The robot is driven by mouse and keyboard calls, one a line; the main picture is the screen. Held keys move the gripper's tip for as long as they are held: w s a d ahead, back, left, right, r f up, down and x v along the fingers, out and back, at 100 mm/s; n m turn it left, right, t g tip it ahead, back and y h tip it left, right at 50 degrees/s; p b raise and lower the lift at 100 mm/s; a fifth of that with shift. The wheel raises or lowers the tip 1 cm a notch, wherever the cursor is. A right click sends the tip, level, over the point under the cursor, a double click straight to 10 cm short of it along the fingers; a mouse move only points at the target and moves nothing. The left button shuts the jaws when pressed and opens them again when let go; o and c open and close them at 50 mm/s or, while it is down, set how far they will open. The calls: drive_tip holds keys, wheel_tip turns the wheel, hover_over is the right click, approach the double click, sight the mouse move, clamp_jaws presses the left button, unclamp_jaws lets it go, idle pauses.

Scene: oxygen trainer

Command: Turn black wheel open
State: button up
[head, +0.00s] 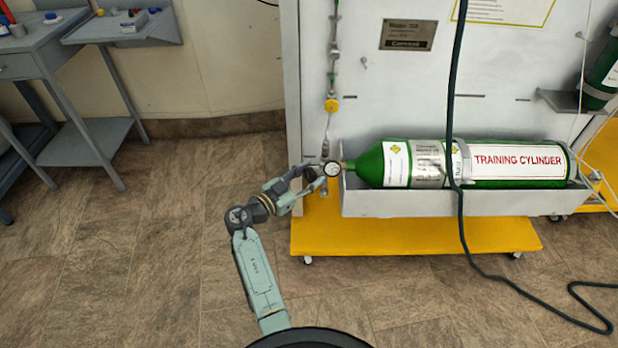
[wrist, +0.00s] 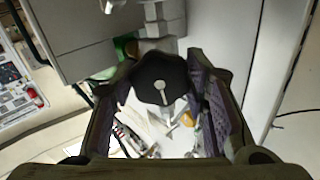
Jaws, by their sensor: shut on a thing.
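The black wheel (wrist: 161,80) sits between the two fingers of my gripper (wrist: 165,98) in the wrist view. It is a dark lobed knob with a pale spindle in its middle. My gripper is shut on it, one finger at each side. In the head view my gripper (head: 308,180) reaches the valve at the neck end of the green training cylinder (head: 372,165). The cylinder lies on its side. A round white gauge (head: 332,169) shows beside the gripper. The black wheel is mostly hidden by the fingers in the head view.
The cylinder lies in a grey tray (head: 450,204) above a yellow wheeled base (head: 415,237). A dark hose (head: 457,90) hangs in front and trails on the floor. A yellow fitting (head: 331,105) hangs above the gripper. Grey benches (head: 75,60) stand at left; floor between is clear.

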drive_tip(key=n+b, duration=0.1)
drive_tip(key=n, duration=0.2)
drive_tip(key=shift+f+n, duration=0.1)
drive_tip(key=shift+n, duration=0.2)
drive_tip(key=n+b, duration=0.1)
drive_tip(key=n, duration=0.3)
drive_tip(key=shift+n, duration=0.3)
drive_tip(key=n+p, duration=0.1)
drive_tip(key=n, duration=0.3)
drive_tip(key=shift+r, duration=0.2)
drive_tip(key=n+p, duration=0.2)
drive_tip(key=n, duration=0.3)
drive_tip(key=n+p, duration=0.3)
drive_tip(key=n, duration=0.1)
drive_tip(key=shift+n, duration=0.3)
drive_tip(key=n+p, duration=0.3)
drive_tip(key=n, duration=0.1)
drive_tip(key=shift+r, duration=0.1)
drive_tip(key=n+p, duration=0.3)
drive_tip(key=n, duration=0.2)
drive_tip(key=shift+f+n+p, duration=0.2)
drive_tip(key=shift+n+p, duration=1.25)
drive_tip(key=shift+n, duration=0.35)
